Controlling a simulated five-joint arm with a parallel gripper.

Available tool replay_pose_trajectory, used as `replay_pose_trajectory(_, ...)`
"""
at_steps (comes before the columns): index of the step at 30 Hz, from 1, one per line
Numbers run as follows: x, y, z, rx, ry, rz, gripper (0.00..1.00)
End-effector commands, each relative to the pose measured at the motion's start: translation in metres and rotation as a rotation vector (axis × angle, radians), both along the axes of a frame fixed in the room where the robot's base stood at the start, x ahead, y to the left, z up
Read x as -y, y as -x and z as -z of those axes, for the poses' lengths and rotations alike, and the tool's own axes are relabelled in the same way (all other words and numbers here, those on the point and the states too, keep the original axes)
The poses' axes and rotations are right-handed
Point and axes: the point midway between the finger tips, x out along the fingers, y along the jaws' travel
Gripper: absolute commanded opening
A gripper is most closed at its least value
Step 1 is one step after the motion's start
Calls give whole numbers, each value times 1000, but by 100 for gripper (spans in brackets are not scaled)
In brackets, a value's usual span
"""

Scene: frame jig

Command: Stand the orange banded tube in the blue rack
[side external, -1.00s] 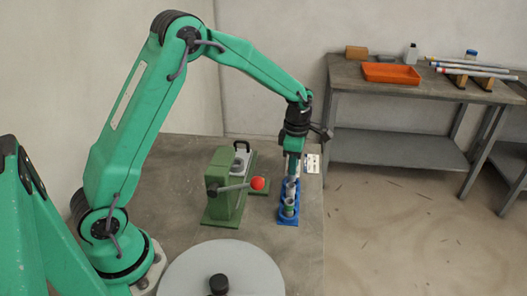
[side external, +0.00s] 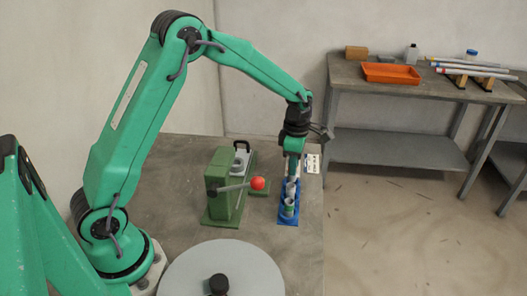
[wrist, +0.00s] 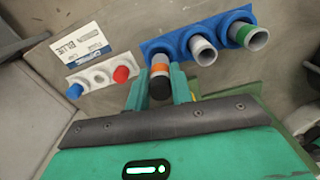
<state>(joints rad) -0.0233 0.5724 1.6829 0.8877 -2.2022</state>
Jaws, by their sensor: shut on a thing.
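The blue rack (side external: 287,221) stands on the bench under my gripper. In the wrist view the rack (wrist: 178,42) has a row of round sockets. The orange banded tube (wrist: 160,68), with a dark near end, is between my two fingers. My gripper (wrist: 160,90) is shut on it, over the rack's left-end socket. The tube lines up with that socket, but I cannot tell how deep it sits. A plain grey tube (wrist: 203,51) and a green banded tube (wrist: 249,37) stand in the other sockets. In the side view my gripper (side external: 293,158) hides the held tube.
A card reading BLUE (wrist: 80,43) lies beside the rack, with blue, white and red round pieces near it. A green fixture (side external: 224,188) with a red-knobbed lever (side external: 257,183) stands left of the rack. A grey round disc (side external: 222,270) is in front.

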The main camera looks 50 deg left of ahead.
Motion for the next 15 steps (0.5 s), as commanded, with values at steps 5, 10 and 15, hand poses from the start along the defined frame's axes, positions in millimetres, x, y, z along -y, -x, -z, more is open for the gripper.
replay_pose_trajectory(5,0,0,0,0,0,0,0)
replay_pose_trajectory(10,0,0,3,0,0,0,0)
replay_pose_trajectory(15,0,0,7,0,0,0,0)
